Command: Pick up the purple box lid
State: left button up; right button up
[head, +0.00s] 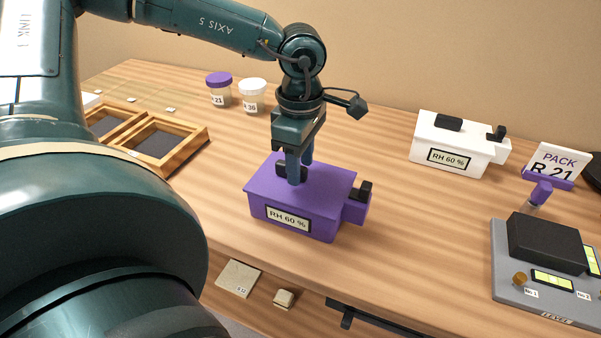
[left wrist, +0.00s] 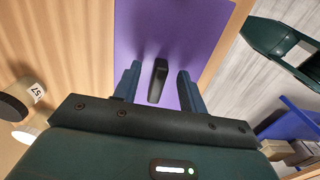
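The purple box (head: 290,215) stands on the wooden table, with an "RH 60 %" label on its front. Its purple lid (head: 330,183) is on it and also shows in the left wrist view (left wrist: 190,30). The lid has a black handle (left wrist: 158,80). My left gripper (head: 298,178) points down over the lid, fingers low beside the handle. In the left wrist view the left gripper (left wrist: 160,92) is open, with the handle between its fingers and a gap on each side. My right gripper is not recognisable in either view.
A white box (head: 455,160) with a similar label stands at the back right. A grey device (head: 510,275) is at the right, with a sign (head: 560,160) behind it. Wooden trays (head: 185,150) and two jars (head: 252,98) are at the left and back. Table around the purple box is clear.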

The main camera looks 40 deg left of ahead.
pick_arm(q)
grip_shut()
jog(key=shift+r, duration=0.2)
dwell(0.3)
